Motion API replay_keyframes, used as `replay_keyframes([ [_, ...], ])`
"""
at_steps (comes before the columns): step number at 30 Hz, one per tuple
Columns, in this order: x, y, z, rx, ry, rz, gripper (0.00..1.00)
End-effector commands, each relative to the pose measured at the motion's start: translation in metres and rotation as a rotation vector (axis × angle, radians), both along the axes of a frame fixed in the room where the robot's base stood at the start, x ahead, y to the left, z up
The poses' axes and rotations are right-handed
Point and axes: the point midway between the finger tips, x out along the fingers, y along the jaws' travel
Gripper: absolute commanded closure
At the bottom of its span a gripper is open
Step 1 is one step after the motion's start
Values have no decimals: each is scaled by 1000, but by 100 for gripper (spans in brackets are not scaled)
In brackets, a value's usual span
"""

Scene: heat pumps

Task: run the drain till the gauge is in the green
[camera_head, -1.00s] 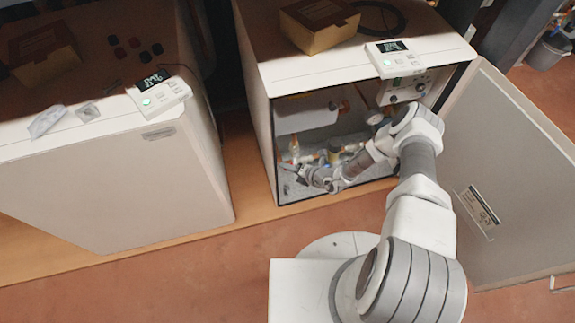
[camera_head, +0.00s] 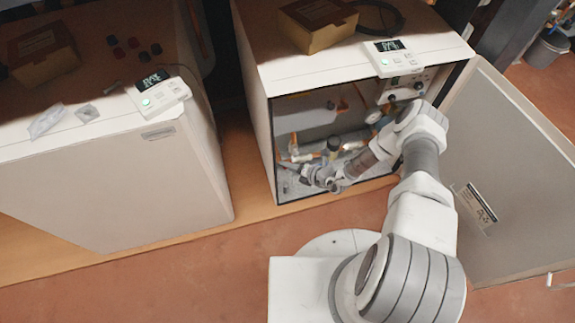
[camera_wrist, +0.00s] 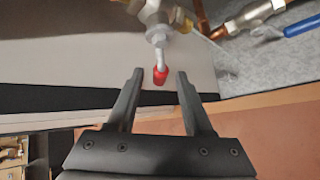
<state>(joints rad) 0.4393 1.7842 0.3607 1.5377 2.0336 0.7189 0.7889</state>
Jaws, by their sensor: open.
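The open heat pump cabinet (camera_head: 262,135) stands at the centre of the head view, and my arm reaches into its lower part. My gripper (camera_wrist: 160,76) is open and empty. In the wrist view a small lever with a red tip (camera_wrist: 160,75) shows between the fingertips, apparently touching neither. The lever hangs from a metal valve fitting (camera_wrist: 158,32), partly cut off by the top edge.
The cabinet door (camera_head: 500,190) stands open on the right. A blue handle (camera_wrist: 302,25) on copper pipework lies right of the valve. A cardboard box (camera_head: 318,24) sits on top. A second, closed unit (camera_head: 110,180) stands at left.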

Motion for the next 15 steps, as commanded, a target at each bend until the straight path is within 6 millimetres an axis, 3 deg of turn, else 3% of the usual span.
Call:
replay_keyframes([
  [15, -64, -80, 69, -1, -1, -4, 49],
])
